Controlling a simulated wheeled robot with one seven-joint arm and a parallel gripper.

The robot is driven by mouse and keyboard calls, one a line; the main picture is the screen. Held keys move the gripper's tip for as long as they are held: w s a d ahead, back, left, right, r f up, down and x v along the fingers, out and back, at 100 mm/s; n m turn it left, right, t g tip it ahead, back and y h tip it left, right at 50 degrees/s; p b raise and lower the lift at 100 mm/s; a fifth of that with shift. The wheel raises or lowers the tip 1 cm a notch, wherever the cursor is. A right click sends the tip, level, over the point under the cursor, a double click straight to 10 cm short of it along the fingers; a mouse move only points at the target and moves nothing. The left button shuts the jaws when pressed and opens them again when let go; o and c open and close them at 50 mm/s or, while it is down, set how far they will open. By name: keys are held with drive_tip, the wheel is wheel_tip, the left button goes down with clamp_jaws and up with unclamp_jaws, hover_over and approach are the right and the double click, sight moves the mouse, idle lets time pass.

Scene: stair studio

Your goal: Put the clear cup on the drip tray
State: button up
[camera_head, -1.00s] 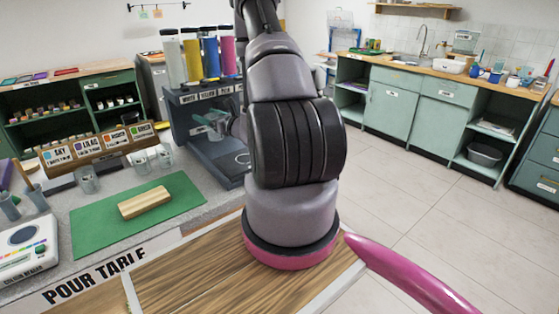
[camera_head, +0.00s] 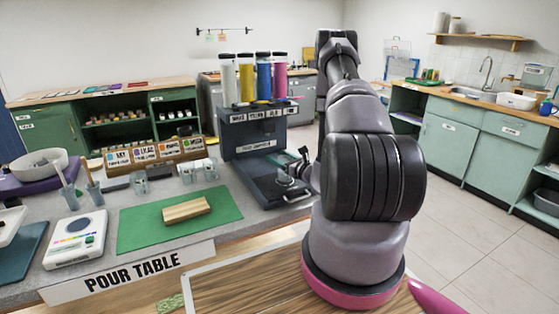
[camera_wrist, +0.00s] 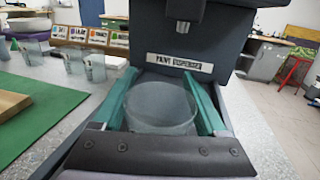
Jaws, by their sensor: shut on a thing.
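The clear cup (camera_wrist: 160,108) is between the two teal fingers of my gripper (camera_wrist: 163,98) in the wrist view. My gripper is shut on it, and the cup looks upright. In the head view the clear cup (camera_head: 287,180) and my gripper (camera_head: 296,172) are at the right part of the dark drip tray (camera_head: 258,183), at the foot of the paint dispenser (camera_head: 252,130). The cup is low over the tray; I cannot tell whether its base touches. The dispenser's nozzle (camera_wrist: 184,25) shows beyond and above the cup in the wrist view.
Several other clear cups (camera_head: 187,172) stand left of the dispenser before a rack of labelled cards (camera_head: 150,155). A green mat (camera_head: 150,229) with a wooden block (camera_head: 187,210) and a white scale (camera_head: 77,238) lie farther left.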

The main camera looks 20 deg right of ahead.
drive_tip(key=shift+f, duration=0.4)
drive_tip(key=shift+f, duration=0.1)
